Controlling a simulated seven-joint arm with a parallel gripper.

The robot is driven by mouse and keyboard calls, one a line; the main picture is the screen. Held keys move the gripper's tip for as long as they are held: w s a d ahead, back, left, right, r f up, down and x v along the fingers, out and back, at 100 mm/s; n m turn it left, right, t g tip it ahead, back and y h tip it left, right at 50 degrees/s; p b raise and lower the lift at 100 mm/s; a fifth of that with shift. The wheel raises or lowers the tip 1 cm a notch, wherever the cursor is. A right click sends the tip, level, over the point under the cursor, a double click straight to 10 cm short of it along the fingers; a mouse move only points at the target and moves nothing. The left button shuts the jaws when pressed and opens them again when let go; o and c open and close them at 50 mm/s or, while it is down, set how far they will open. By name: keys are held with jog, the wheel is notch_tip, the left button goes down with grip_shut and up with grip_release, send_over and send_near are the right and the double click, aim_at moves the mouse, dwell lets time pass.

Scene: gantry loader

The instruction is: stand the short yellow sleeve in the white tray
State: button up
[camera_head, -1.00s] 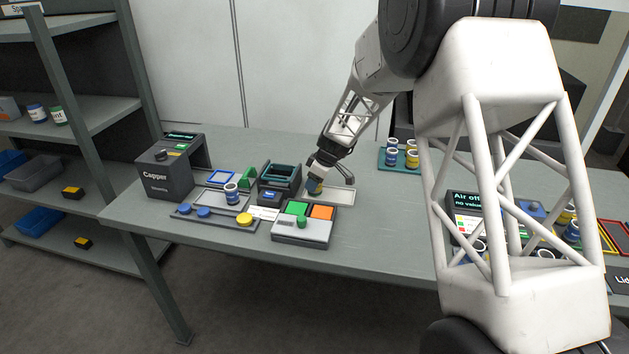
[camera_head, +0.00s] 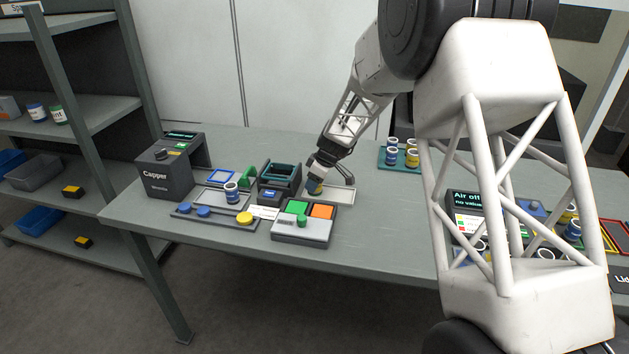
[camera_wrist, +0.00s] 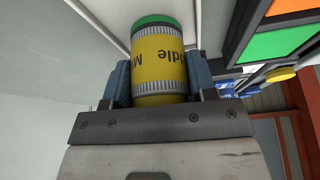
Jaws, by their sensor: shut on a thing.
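My gripper (camera_wrist: 158,85) is shut on the yellow sleeve (camera_wrist: 160,62), with one blue-grey finger on each side. The sleeve has grey ribbed bands, dark lettering and a green rim at the end away from the gripper. I cannot tell whether the sleeve touches the tray floor.
A dark holder (camera_head: 278,182) stands just left of the tray. A box with green and orange squares (camera_head: 303,226) is in front. The Capper (camera_head: 168,170) is farther left. A teal rack of jars (camera_head: 400,160) is behind right. The tray's right part is bare.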

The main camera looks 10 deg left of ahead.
jog(key=o, duration=1.5)
jog(key=shift+r, duration=4.5)
